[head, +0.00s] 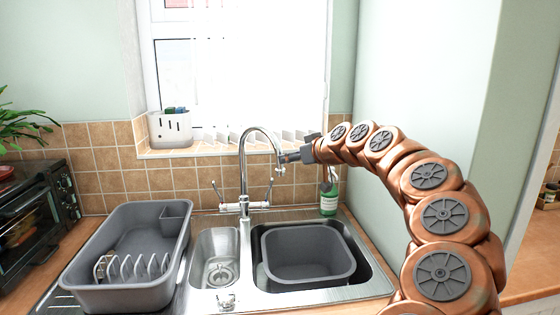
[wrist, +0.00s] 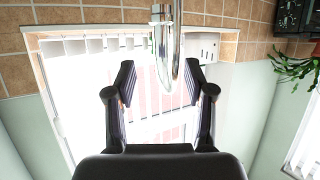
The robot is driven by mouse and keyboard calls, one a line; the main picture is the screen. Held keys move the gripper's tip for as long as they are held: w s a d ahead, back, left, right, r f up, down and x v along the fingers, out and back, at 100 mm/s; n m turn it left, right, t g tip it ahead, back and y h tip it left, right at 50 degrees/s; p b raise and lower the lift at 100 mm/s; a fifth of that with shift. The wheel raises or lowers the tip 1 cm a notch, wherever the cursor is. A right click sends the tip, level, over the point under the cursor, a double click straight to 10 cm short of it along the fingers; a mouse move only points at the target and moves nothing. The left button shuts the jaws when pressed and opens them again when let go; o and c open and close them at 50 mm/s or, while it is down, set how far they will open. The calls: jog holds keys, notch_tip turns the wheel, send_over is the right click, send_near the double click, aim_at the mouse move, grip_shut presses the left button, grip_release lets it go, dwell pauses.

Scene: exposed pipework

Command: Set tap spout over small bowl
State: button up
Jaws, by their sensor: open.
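The chrome tap (head: 244,185) stands behind the sink, and its arched spout (head: 262,131) turns to the right, with its outlet on the large bowl's side. The small bowl (head: 208,245) is the narrow left basin with a strainer in it. The large bowl (head: 372,280) on the right holds a grey tub. My gripper (head: 289,158) comes from the right, close to the spout's down-turned end. In the wrist view, my gripper (wrist: 159,80) is open and the spout (wrist: 163,50) shows between its fingers. I cannot tell whether they touch.
A grey dish rack (head: 130,258) stands left of the small bowl. A green bottle (head: 328,200) stands behind the large bowl, below my gripper. A white caddy (head: 170,130) sits on the windowsill. A black oven (head: 38,210) is at far left. The air above the small bowl is clear.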

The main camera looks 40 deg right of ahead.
jog(key=shift+p+x, duration=0.95)
jog(key=shift+x, duration=2.5)
jog(key=shift+a, duration=0.1)
grip_shut()
